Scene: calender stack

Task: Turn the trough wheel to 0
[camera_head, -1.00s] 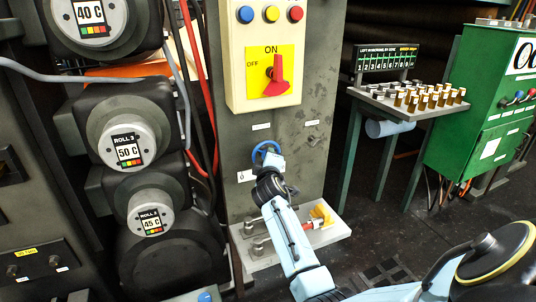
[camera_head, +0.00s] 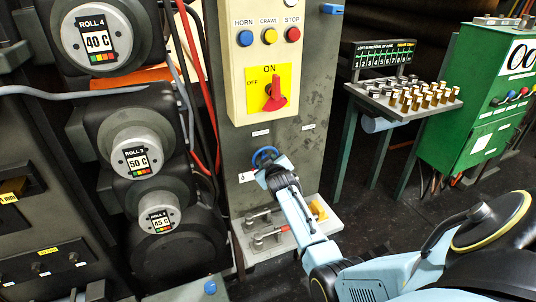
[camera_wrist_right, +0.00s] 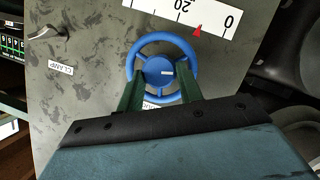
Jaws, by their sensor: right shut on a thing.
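The blue trough wheel (camera_head: 263,150) is on the grey panel below the yellow ON/OFF plate. In the right wrist view the wheel (camera_wrist_right: 160,68) faces the camera, with one green finger on each side of its lower part. My right gripper (camera_wrist_right: 161,84) is shut on the wheel; in the head view the gripper (camera_head: 267,163) reaches it from below. A white scale (camera_wrist_right: 150,10) with 20 and 0 shows upside down beside the wheel, and its red pointer (camera_wrist_right: 197,30) stands between these numbers. My left gripper is not in view.
A control box (camera_head: 263,95) with buttons and a red switch is above the wheel. A low grey ledge (camera_head: 330,220) with metal fittings and a yellow piece is below it. Rolls (camera_head: 130,155) stand to the left. A table of small blocks (camera_head: 410,104) and a green cabinet (camera_head: 475,110) are at right.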

